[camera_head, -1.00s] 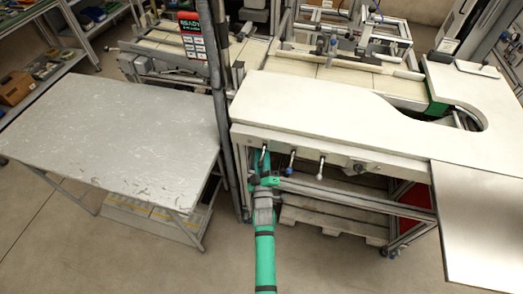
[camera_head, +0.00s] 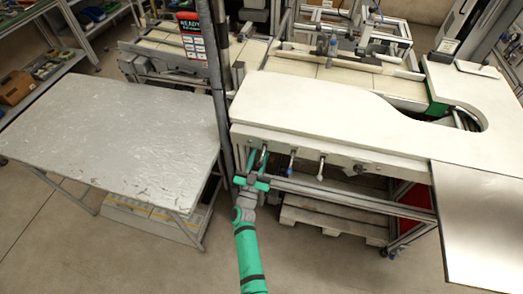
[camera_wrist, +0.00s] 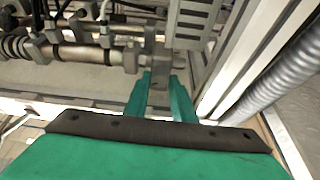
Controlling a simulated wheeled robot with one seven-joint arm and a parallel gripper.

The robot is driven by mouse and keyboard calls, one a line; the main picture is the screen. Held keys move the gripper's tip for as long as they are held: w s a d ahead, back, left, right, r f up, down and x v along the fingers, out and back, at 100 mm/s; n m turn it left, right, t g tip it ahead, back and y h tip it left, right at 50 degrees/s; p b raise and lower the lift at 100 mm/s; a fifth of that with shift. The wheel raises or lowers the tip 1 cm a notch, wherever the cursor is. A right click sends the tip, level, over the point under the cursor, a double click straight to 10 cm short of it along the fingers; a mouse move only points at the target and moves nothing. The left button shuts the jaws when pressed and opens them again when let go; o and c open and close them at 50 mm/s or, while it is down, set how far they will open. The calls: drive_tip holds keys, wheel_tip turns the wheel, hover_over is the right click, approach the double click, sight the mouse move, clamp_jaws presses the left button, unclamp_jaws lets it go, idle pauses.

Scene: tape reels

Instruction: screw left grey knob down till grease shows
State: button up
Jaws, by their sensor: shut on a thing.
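My gripper (camera_head: 257,163) is below the front edge of the white worktop in the head view, at the leftmost of the knobs there. Its green fingers also show in the wrist view (camera_wrist: 162,88), close together around a grey piece, the left grey knob (camera_wrist: 159,65). In the head view the fingers partly cover this knob (camera_head: 264,154). The knob's lower part and any grease are too small or hidden to make out.
A blue-tipped handle (camera_head: 291,160), a white-tipped handle (camera_head: 321,168) and a dark round knob (camera_head: 360,168) sit to the right along the worktop (camera_head: 310,105). A dark upright post and grey hose stand close on the left, beside a grey table (camera_head: 110,130).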

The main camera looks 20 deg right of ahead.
drive_tip(key=m+g+h, duration=0.1)
drive_tip(key=m, duration=0.1)
drive_tip(key=m+g, duration=0.1)
drive_tip(key=m, duration=0.2)
drive_tip(key=shift+a+m+h, duration=0.2)
drive_tip(key=shift+m+h, duration=0.1)
drive_tip(key=shift+h, duration=0.1)
clamp_jaws()
unclamp_jaws()
drive_tip(key=m+g+h, duration=0.1)
drive_tip(key=m+g, duration=0.1)
drive_tip(key=m, duration=0.3)
drive_tip(key=m+g, duration=0.1)
drive_tip(key=m, duration=0.1)
drive_tip(key=m+g, duration=0.1)
drive_tip(key=m, duration=0.2)
drive_tip(key=shift+r+g+h, duration=0.1)
drive_tip(key=shift+g+h, duration=0.2)
drive_tip(key=shift+g, duration=0.1)
drive_tip(key=shift+m+g, duration=0.5)
drive_tip(key=shift+m, duration=1)
drive_tip(key=shift+w, duration=0.1)
drive_tip(key=shift+d, duration=0.15)
drive_tip(key=o, duration=0.8)
